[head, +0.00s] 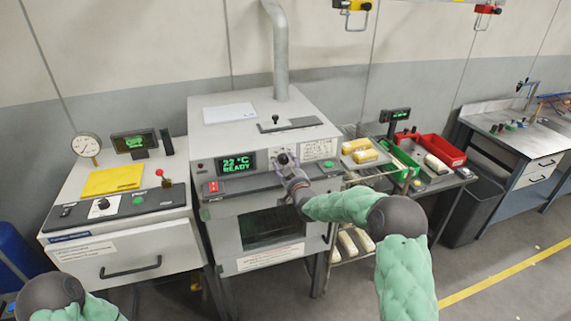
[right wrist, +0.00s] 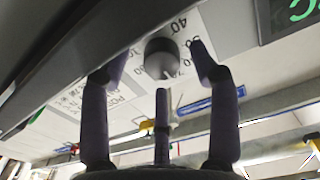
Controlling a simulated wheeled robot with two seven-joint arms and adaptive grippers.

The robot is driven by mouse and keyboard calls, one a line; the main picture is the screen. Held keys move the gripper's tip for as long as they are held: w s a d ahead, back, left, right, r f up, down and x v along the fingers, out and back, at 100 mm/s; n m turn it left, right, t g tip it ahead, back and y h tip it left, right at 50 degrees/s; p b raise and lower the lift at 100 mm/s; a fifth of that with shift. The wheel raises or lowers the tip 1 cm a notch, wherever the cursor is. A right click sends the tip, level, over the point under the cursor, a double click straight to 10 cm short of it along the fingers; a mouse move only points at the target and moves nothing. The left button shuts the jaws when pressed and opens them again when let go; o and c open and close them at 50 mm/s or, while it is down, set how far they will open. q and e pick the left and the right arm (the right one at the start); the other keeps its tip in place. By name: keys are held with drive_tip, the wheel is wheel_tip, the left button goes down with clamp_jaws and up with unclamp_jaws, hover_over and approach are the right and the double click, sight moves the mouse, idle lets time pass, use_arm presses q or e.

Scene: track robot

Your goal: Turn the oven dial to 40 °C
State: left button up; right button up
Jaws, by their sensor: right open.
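The oven (head: 265,130) stands in the middle of the head view, and its green display (head: 238,163) reads 22 °C READY. The black dial (head: 284,158) is on its front panel, right of the display. My right gripper (head: 288,170) is at the dial, open. In the right wrist view, the dial (right wrist: 161,55) sits between the spread fingertips of the right gripper (right wrist: 157,62), with a visible gap on each side. A 40 mark (right wrist: 179,25) is printed beside the dial; some other marks are hidden by the fingers. My left gripper is out of view.
A red switch (head: 213,187) is left of the dial on the oven front. A cabinet with a gauge (head: 86,145) stands to the left. A side table with a red bin (head: 441,150) and a metal workbench (head: 500,122) stand to the right.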

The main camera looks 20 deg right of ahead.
drive_tip(key=shift+w, duration=0.55)
drive_tip(key=shift+c, duration=0.2)
drive_tip(key=c, duration=1.1)
